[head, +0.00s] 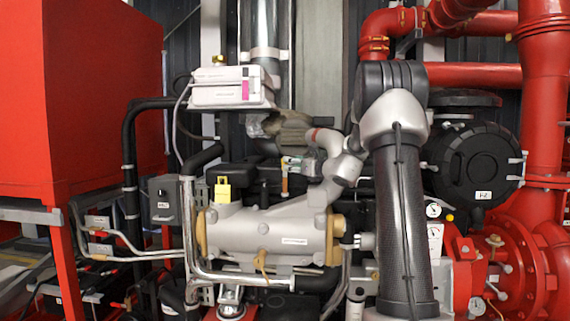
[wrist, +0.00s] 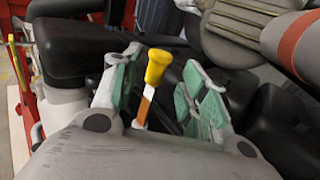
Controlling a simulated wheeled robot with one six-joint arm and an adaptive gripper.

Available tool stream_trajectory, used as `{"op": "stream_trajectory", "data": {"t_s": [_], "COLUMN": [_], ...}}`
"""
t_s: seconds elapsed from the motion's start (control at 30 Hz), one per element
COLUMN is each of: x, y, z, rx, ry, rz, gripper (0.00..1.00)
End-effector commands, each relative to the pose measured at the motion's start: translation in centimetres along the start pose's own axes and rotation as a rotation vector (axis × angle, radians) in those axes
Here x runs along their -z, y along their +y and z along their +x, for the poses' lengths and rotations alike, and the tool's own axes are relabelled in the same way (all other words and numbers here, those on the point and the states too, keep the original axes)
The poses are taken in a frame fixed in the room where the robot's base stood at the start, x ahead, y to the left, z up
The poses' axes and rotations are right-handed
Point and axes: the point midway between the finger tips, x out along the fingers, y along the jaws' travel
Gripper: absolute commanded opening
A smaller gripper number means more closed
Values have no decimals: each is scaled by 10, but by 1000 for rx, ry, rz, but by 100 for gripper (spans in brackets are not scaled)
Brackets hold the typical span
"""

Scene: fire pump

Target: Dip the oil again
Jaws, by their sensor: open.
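The dipstick's yellow handle (wrist: 157,66) shows in the wrist view, with an orange and white part below it. It stands between the two green-padded fingers of my gripper (wrist: 165,88), with a gap to each side. The fingers are open and do not appear to touch it. How far the handle lies beyond the fingertips is hard to tell. In the head view my gripper (head: 294,163) is small, above the engine behind the grey cylinder. A thin orange piece (head: 284,184) shows just below it. The dipstick's lower end is hidden.
A grey horizontal cylinder (head: 265,236) with a yellow block (head: 223,189) on it lies in front of the engine. A white box (head: 223,92) stands above left. Red pipes (head: 543,100) are at right, a red tank (head: 100,90) at left. Black engine parts crowd the fingers.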

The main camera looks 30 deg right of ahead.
Motion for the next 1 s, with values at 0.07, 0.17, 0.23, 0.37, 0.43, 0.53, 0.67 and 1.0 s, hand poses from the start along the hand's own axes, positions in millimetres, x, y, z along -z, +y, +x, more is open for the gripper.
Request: {"op": "stream_trajectory", "data": {"t_s": [0.07, 0.17, 0.23, 0.37, 0.43, 0.53, 0.67, 1.0], "x": [1, 1, 1, 0, 0, 0, 0, 0], "y": [1, 2, 2, 2, 2, 2, 2, 2], "z": [16, 32, 41, 52, 55, 55, 55, 55], "rx": [-4, -4, -4, -3, -3, -3, -3, -3], "ry": [1, 1, 1, 2, 2, 2, 2, 2], "rz": [-1, -2, -2, -3, -3, -3, -4, -4], "gripper": [44, 44, 44, 44, 44, 44, 44, 0]}}
